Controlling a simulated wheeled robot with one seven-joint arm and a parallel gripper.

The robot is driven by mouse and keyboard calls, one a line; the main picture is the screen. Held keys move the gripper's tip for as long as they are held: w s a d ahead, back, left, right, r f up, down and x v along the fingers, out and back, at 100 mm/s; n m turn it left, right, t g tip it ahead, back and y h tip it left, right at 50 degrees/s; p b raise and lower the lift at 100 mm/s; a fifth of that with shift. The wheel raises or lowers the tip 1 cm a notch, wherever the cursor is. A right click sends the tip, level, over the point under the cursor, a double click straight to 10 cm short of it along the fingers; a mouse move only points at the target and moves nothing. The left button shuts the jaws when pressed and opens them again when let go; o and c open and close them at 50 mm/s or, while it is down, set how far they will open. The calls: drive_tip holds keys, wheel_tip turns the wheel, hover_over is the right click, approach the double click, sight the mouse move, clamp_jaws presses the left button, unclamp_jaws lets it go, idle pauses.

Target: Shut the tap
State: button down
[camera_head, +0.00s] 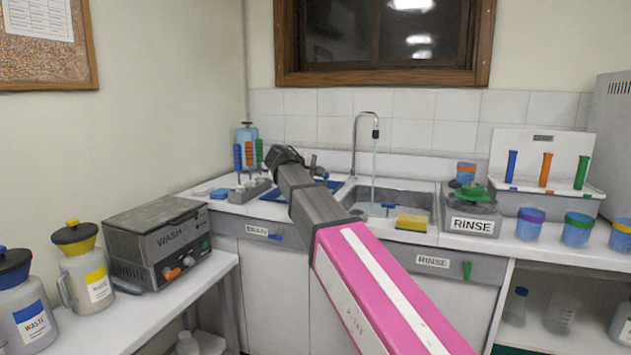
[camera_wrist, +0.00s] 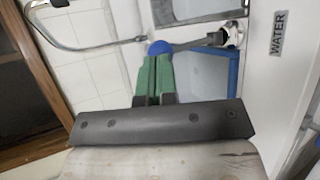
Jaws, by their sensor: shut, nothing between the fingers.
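The chrome tap (camera_head: 357,140) stands behind the sink, and a thin stream of water (camera_head: 374,165) falls from its spout into the basin. In the wrist view the curved spout (camera_wrist: 45,30) is at the upper left. The tap's lever (camera_wrist: 195,43) ends in a blue knob (camera_wrist: 160,47) and joins a chrome base (camera_wrist: 232,35). My gripper (camera_wrist: 153,58) has green fingers, pressed together and empty. Their tips are right at the blue knob; I cannot tell whether they touch it. In the head view my wrist hides the fingers and most of the lever.
The sink (camera_head: 407,202) has a yellow sponge (camera_head: 411,222) on its front edge. A rack of colored tubes (camera_head: 248,160) stands left of my wrist. A WASH machine (camera_head: 160,245) is at the left.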

drive_tip(key=shift+w+d+r, duration=0.1)
drive_tip(key=shift+w+r, duration=0.05)
drive_tip(key=shift+w, duration=0.15)
drive_tip(key=shift+r, duration=0.8)
drive_tip(key=v, duration=1.4)
drive_tip(key=shift+r, duration=0.25)
